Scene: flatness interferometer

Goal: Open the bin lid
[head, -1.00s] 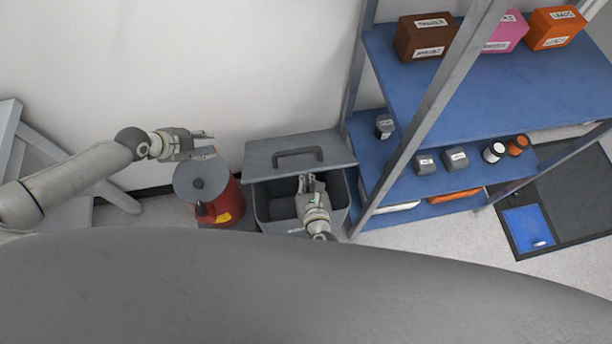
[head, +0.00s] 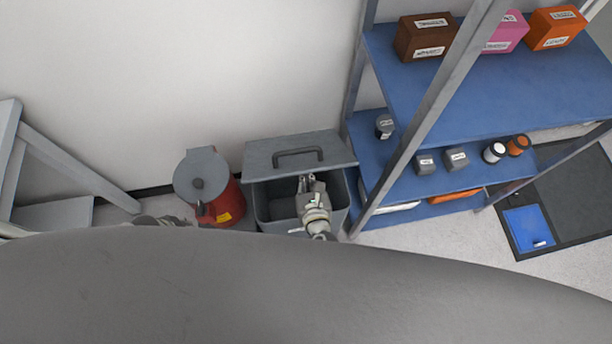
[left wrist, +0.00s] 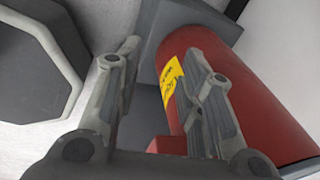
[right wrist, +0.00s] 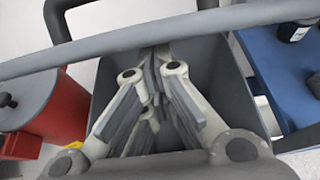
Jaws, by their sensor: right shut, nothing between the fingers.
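The grey bin (head: 276,226) stands against the wall, left of the shelf rack. Its lid (head: 335,149), with a dark handle (head: 298,153), is raised toward the wall, and the bin's dark inside shows below it. In the right wrist view the lid (right wrist: 150,38) crosses as a grey bar, with the bin's inside (right wrist: 225,85) behind my fingers. My right gripper (head: 306,179) is shut and empty over the bin opening, near the lid's front edge. In the left wrist view my left gripper (left wrist: 165,50) is open and empty, fingers spread before the red can.
A red can (head: 228,203) with a grey lid stands just left of the bin. The blue shelf rack (head: 470,90), holding boxes and small containers, is close on the right. A grey frame (head: 75,165) stands at far left.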

